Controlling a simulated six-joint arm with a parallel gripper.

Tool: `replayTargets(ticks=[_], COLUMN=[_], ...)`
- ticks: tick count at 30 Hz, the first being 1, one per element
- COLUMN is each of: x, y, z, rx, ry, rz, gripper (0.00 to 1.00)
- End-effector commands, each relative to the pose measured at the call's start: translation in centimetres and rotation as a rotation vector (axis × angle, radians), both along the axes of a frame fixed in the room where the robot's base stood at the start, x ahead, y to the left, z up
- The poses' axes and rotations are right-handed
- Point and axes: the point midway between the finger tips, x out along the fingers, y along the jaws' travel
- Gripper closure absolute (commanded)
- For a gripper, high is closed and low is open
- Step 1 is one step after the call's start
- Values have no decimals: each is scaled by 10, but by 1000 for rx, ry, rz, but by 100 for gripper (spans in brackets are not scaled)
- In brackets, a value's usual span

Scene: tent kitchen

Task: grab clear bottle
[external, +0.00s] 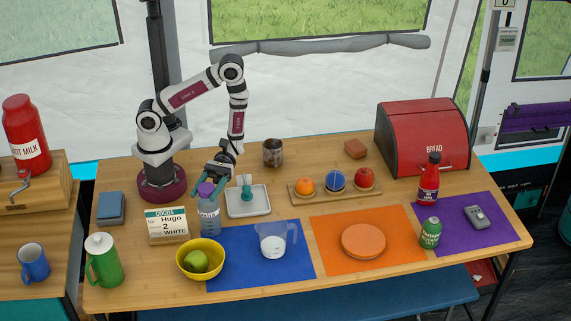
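The clear bottle (209,217) stands upright on the wooden table, left of the middle. It has a purple cap and bluish clear sides. My gripper (212,184), with teal fingers, is right at the cap, at the top of the bottle. The fingers and the cap overlap in this view. I cannot tell whether they touch it or are closed on it.
A yellow bowl (184,263) with a green apple stands just in front of the bottle. A cocoa sign (168,226) is close on its left, and a white tray (235,209) with a teal-handled item on its right. A measuring jug (271,243) stands on the blue mat (232,272).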

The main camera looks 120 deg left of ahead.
Motion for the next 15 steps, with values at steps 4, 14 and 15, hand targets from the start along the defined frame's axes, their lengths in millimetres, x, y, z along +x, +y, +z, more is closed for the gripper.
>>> replayTargets(ticks=[4,14,15], x=[0,0,0], y=[0,0,0], z=[0,0,0], rx=[0,0,0], ry=[0,0,0], rz=[0,0,0], gripper=[71,100,100])
